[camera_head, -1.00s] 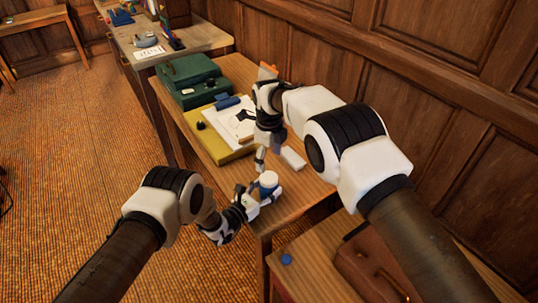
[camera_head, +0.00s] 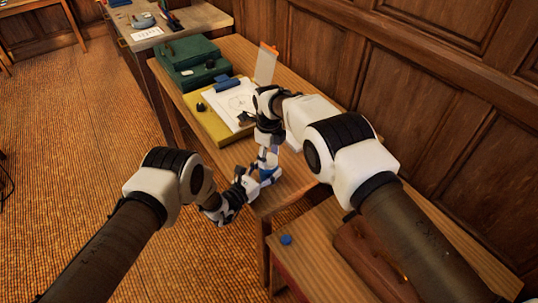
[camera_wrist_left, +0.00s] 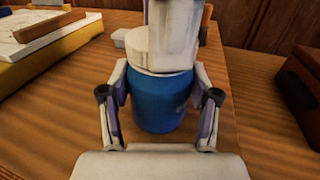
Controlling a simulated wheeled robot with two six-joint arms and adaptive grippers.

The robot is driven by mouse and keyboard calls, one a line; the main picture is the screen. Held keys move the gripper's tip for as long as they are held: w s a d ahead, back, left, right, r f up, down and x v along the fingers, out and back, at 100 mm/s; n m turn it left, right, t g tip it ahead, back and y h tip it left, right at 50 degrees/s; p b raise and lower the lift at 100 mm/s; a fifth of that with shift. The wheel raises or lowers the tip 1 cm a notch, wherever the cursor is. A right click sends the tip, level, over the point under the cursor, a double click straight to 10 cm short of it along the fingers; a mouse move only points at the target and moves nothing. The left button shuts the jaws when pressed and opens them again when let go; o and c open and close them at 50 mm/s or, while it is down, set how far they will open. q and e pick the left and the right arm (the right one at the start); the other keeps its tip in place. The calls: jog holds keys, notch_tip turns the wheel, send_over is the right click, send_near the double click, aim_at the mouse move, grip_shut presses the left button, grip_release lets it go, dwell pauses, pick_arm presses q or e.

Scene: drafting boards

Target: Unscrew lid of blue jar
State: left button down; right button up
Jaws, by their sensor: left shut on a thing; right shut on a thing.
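The blue jar (camera_wrist_left: 160,104) stands upright on the wooden table, its white lid (camera_wrist_left: 139,48) on top. My left gripper (camera_wrist_left: 160,98) is shut around the jar's body, one finger on each side; it also shows in the head view (camera_head: 263,178). My right gripper (camera_head: 268,158) comes down from above and is shut on the lid. In the left wrist view, one right finger (camera_wrist_left: 173,40) covers part of the lid. The jar is mostly hidden by the grippers in the head view.
A yellow board (camera_head: 206,122) with a clipboard (camera_head: 240,95) and a green case (camera_head: 190,62) lie farther back on the table. A blue round piece (camera_head: 286,239) and a brown leather bag (camera_head: 365,262) are on the lower table. Wood panelling runs along the right.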

pick_arm(q)
jog(key=shift+s+f, duration=0.15)
jog(key=shift+f, duration=0.05)
pick_arm(e)
jog(key=n, duration=1.4)
jog(key=shift+n, duration=0.3)
jog(key=n, duration=0.6)
jog(key=shift+a, duration=0.1)
jog(key=n, duration=0.9)
jog(key=shift+s, duration=0.1)
jog(key=n, duration=1.2)
jog(key=shift+s, duration=0.1)
jog(key=n, duration=1.2)
